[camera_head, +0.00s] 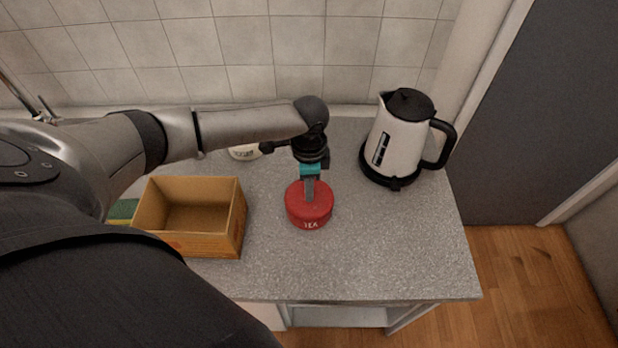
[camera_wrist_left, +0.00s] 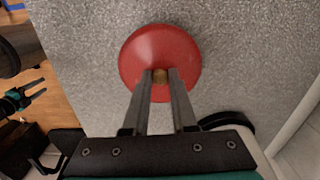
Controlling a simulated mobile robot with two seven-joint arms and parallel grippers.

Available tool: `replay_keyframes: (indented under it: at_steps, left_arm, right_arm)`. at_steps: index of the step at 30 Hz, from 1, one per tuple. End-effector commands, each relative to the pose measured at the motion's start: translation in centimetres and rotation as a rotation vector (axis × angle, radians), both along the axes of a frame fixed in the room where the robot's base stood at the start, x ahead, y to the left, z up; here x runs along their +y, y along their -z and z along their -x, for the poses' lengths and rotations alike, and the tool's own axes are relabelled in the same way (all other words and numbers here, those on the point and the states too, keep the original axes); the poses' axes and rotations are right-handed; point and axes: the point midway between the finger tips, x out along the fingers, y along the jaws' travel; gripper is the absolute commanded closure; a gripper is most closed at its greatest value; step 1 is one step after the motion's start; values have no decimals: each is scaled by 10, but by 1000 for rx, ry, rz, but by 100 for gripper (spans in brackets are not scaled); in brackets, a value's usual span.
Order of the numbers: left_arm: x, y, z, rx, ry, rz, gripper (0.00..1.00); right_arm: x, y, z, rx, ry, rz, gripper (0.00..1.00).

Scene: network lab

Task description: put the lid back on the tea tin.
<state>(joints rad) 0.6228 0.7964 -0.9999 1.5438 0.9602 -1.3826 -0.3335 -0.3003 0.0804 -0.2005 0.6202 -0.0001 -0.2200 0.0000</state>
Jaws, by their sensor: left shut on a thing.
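The red tea tin (camera_head: 308,222), marked TEA, stands upright on the counter in the head view. My left gripper (camera_head: 310,197) points down over its middle. In the left wrist view its two fingers (camera_wrist_left: 160,78) are shut on the small brass-coloured knob of the red lid (camera_wrist_left: 160,45). The lid is level at the top of the tin, and I see no clear gap between them. I cannot tell whether it is fully seated. The lid hides the tin's mouth. My right gripper (camera_wrist_left: 38,90) shows at the left of the left wrist view, apart from the tin, with its fingers spread and empty.
An open yellow-brown box (camera_head: 190,243) stands left of the tin. A white kettle (camera_head: 400,145) with a black handle stands at the back right. A pale labelled container (camera_head: 243,152) is partly hidden behind my left arm. The counter (camera_head: 375,250) is clear in front and right of the tin.

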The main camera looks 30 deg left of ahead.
Motion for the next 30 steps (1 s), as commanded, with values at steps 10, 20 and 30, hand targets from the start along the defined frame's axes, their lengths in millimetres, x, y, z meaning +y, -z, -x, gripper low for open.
replay_keyframes:
  at_steps: [10, 20, 30]
  left_arm:
    - [0, 0, 0, -1, 1, 0, 100]
    - [0, -1, -1, -1, 1, 0, 100]
    - [0, 0, -1, -1, 1, 0, 100]
  right_arm:
    - [0, 0, 0, 0, 1, 0, 45]
    - [0, -5, 0, 0, 1, 0, 45]
    - [0, -7, 0, 0, 1, 0, 45]
